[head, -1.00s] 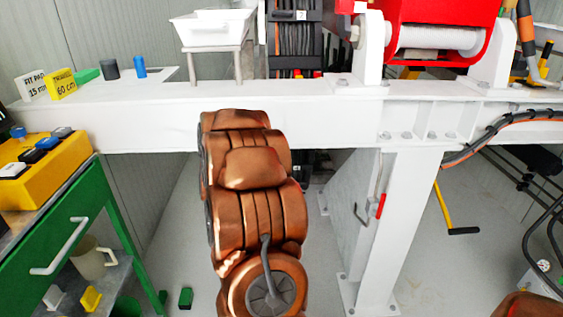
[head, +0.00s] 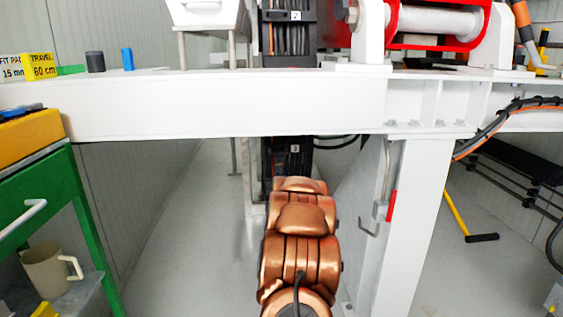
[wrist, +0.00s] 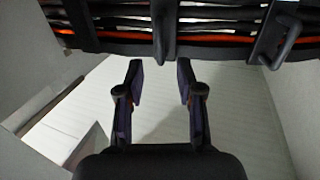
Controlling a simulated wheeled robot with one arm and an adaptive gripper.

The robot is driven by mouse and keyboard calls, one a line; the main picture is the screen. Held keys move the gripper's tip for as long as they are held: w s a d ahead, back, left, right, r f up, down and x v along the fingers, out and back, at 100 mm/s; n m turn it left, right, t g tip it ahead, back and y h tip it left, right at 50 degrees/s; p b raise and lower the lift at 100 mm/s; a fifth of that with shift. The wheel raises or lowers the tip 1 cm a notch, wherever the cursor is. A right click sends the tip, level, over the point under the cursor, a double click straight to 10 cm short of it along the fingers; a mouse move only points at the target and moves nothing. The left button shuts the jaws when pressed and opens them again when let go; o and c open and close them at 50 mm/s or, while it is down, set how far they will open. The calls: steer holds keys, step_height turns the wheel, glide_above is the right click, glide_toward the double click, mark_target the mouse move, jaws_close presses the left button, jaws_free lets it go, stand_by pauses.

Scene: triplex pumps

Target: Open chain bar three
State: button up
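The dark cable chain rack stands behind the white beam in the head view. A bar with a small label that looks like 3 (head: 288,160) shows below the beam, just beyond my arm. In the wrist view, a black chain bar (wrist: 110,47) with dark and orange cables crosses the top of the picture. The head view hides my gripper behind my arm.
The white beam (head: 220,108) spans above my arm. A white post (head: 412,220) with a red-handled lever (head: 391,205) stands to the right. The green cabinet (head: 85,210) and beige mug (head: 50,270) are at left. Floor left of my arm is clear.

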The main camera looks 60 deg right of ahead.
mark_target(277, 153)
steer(key=shift+b+x, duration=1.35)
steer(key=shift+x, duration=2.5)
steer(key=shift+c, duration=0.4)
jaws_close()
